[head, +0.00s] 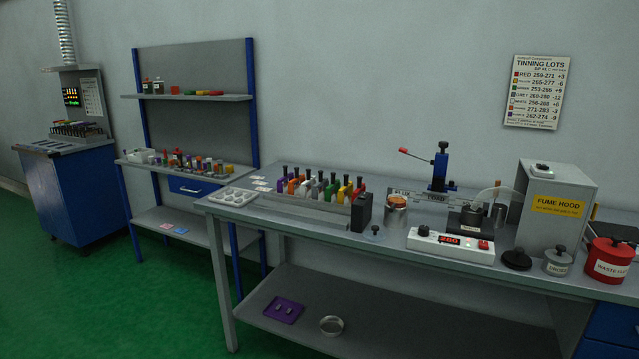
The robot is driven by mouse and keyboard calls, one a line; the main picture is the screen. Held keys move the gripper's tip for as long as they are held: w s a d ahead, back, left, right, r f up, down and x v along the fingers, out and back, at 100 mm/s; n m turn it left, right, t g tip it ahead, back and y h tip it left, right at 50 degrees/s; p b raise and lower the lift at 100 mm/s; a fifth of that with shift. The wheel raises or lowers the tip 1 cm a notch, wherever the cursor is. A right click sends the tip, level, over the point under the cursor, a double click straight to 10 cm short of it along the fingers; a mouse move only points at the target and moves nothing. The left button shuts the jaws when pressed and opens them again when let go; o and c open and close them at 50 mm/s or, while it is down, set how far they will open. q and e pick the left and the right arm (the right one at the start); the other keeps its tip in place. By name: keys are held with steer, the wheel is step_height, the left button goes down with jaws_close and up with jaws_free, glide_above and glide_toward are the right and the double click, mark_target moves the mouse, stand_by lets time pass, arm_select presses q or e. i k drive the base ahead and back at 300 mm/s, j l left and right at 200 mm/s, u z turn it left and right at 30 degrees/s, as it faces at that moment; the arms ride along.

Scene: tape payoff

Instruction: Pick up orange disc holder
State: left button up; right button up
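A row of colored holders with black tops stands upright in a rack (300,211) on the near workbench. An orange one (293,186) is near the left end of the row, between a purple one (282,184) and a pale one. Its lower part is hidden by the rack. Red, green and yellow ones stand farther right. It is too small to tell whether a disc sits in the orange holder. Neither of my grippers is in view.
A white tray (232,197) lies left of the rack and a black block (362,212) stands at its right end. Farther right are a copper-colored pot (396,214), a white controller (451,246) and a fume hood (556,207). Green floor (120,300) is clear at left.

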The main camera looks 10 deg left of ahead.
mark_target(298, 178)
steer(key=i+j+z, duration=0.15)
steer(key=z, duration=0.3)
steer(key=i+j+z, duration=0.1)
steer(key=j+z, duration=0.25)
steer(key=z, duration=0.15)
steer(key=i+j+z, duration=0.2)
steer(key=j, duration=0.2)
steer(key=j+z, duration=0.2)
steer(key=j, duration=0.25)
steer(key=j+z, duration=0.2)
steer(key=j, duration=1.6)
